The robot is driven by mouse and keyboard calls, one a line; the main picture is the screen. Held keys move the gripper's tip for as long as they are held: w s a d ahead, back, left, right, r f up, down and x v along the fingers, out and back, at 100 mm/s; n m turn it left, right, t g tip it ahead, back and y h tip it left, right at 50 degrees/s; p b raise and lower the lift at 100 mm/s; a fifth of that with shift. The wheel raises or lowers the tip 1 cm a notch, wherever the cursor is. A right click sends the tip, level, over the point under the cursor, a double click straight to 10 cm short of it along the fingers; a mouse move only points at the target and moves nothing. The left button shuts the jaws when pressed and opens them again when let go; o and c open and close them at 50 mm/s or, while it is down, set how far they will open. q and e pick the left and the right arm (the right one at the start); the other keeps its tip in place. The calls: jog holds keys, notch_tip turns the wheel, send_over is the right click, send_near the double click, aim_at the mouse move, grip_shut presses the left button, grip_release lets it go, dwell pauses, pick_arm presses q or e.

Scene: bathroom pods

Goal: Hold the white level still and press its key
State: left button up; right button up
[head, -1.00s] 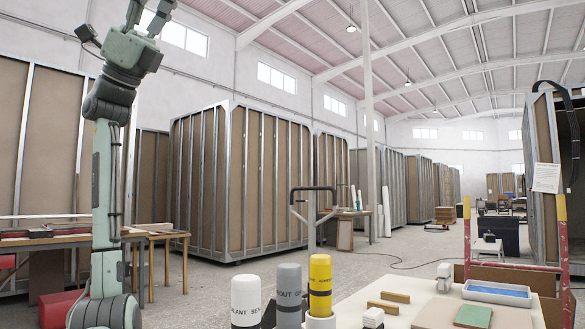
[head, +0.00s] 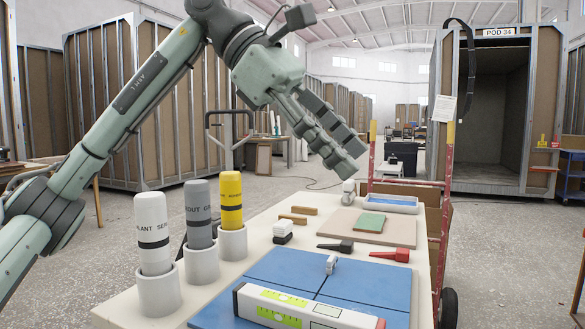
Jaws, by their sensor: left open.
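The white level (head: 262,292) lies at the bottom of the head view, partly on the blue tiles (head: 285,266). It has yellow-green vials, a small greyish panel near its right part and a red end. Its lower side is cut off by the picture edge, and I cannot make out its key clearly. My left gripper (head: 350,161) hangs above the far part of the table, pointing down and right. Its fingers are apart and empty, well away from the level. My right gripper is not in view.
Three cartridges, white (head: 152,225), grey (head: 198,208) and yellow (head: 231,195), stand in holders at the table's left. A black clamp (head: 337,246), a red clamp (head: 392,254), a green pad (head: 370,222) and a blue-filled tray (head: 390,204) lie farther back. A red trolley frame (head: 447,170) stands right.

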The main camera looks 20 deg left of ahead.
pick_arm(q)
notch_tip(320, 180, down, 9)
jog(key=a+g+y, duration=0.2)
jog(key=y, duration=0.7)
send_over(292, 301)
jog(key=shift+g, duration=0.4)
notch_tip(292, 301, down, 6)
jog(key=shift+f, duration=0.1)
notch_tip(292, 301, down, 7)
jog(key=shift+f, duration=0.2)
grip_shut()
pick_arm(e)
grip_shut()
